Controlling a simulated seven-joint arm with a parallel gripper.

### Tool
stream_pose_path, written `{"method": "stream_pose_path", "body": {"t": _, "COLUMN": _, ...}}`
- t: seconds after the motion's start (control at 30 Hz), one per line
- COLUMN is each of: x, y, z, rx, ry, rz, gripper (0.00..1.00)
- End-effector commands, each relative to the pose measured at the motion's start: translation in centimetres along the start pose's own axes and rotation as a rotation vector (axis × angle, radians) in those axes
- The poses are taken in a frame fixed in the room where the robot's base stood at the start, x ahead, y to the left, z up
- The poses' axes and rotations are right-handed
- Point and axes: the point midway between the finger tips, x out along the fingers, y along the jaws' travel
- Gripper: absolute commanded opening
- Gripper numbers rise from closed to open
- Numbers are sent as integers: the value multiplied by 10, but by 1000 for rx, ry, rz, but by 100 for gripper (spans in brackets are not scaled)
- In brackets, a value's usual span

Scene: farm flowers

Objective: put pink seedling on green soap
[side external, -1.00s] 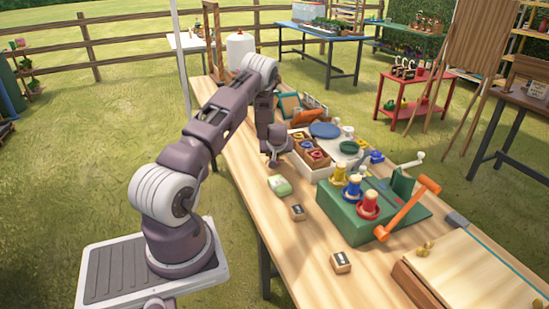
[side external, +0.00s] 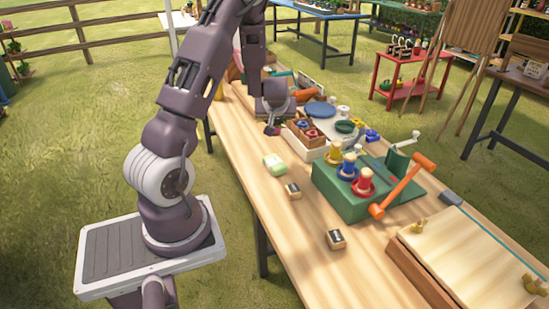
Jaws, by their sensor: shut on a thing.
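The green soap (side external: 275,165) is a pale green and white block lying near the left edge of the wooden table. My gripper (side external: 272,126) hangs above the table, behind the soap and apart from it. It is shut on a small, dark pinkish thing (side external: 273,131), which looks like the pink seedling. This thing is too small to make out in detail. My fingers hide part of it.
A wooden box (side external: 305,136) with several colored items stands just right of my gripper. A green block with colored pegs (side external: 340,195) stands to the right of the soap. Bare tabletop surrounds the soap.

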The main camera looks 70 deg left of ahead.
Motion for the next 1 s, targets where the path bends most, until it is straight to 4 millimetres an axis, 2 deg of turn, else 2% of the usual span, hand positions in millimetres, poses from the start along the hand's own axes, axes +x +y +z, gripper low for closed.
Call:
{"method": "stream_pose_path", "body": {"t": 0.13, "x": 15, "y": -2, "z": 28, "rx": 9, "ry": -6, "rz": -1, "gripper": 0}}
{"method": "stream_pose_path", "body": {"t": 0.47, "x": 60, "y": -1, "z": 71, "rx": 6, "ry": -5, "rz": 0, "gripper": 0}}
{"method": "stream_pose_path", "body": {"t": 0.87, "x": 66, "y": 0, "z": 76, "rx": 6, "ry": -1, "rz": 2, "gripper": 0}}
{"method": "stream_pose_path", "body": {"t": 0.9, "x": 66, "y": 0, "z": 76, "rx": 5, "ry": 0, "rz": 2, "gripper": 41}}
{"method": "stream_pose_path", "body": {"t": 1.0, "x": 66, "y": 0, "z": 76, "rx": 5, "ry": 0, "rz": 2, "gripper": 57}}
